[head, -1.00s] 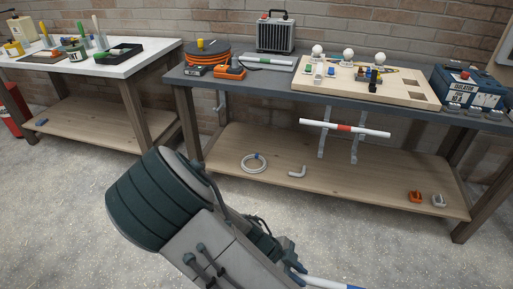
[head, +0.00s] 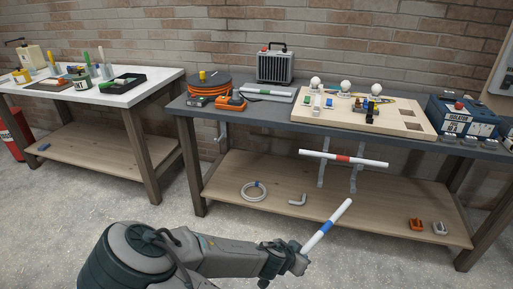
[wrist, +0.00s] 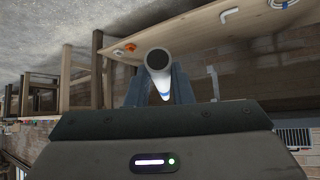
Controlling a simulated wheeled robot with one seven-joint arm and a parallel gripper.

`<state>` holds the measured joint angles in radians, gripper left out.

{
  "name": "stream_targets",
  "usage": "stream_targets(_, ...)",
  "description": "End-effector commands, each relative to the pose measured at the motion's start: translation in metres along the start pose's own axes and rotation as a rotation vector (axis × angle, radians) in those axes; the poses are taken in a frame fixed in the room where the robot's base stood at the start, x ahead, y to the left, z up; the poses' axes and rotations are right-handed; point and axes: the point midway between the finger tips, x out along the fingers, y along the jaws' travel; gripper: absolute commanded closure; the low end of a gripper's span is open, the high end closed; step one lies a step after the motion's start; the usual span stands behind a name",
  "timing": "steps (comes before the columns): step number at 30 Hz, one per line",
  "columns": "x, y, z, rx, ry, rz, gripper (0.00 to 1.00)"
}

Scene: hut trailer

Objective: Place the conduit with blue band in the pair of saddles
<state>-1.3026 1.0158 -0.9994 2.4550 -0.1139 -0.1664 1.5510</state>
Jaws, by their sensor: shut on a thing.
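My gripper (head: 297,263) is shut on the white conduit with a blue band (head: 337,215), near its lower end. The conduit slants up to the right in front of the bench, clear of the shelf. In the wrist view the conduit (wrist: 158,72) points nearly end-on at the camera between the fingers. Two grey upright brackets (head: 321,175) below the bench top carry a white conduit with a red band (head: 370,161). I cannot tell which are the pair of saddles for the blue-banded conduit.
The lower shelf (head: 350,205) has a white ring, an elbow and small clips. Open floor lies in front.

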Motion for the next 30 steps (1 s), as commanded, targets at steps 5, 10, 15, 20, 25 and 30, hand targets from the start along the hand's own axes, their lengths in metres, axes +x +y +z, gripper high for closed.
stream_targets(5, 0.002, -0.011, -0.026, -0.112, -0.004, -0.126, 1.00)
stream_targets(10, 0.002, -0.022, -0.051, -0.227, -0.003, -0.245, 1.00)
stream_targets(15, 0.000, -0.030, -0.074, -0.329, 0.000, -0.346, 1.00)
stream_targets(20, -0.002, -0.037, -0.094, -0.414, 0.002, -0.427, 1.00)
stream_targets(25, -0.006, -0.041, -0.111, -0.485, 0.003, -0.493, 1.00)
stream_targets(30, -0.008, -0.043, -0.120, -0.526, 0.001, -0.530, 1.00)
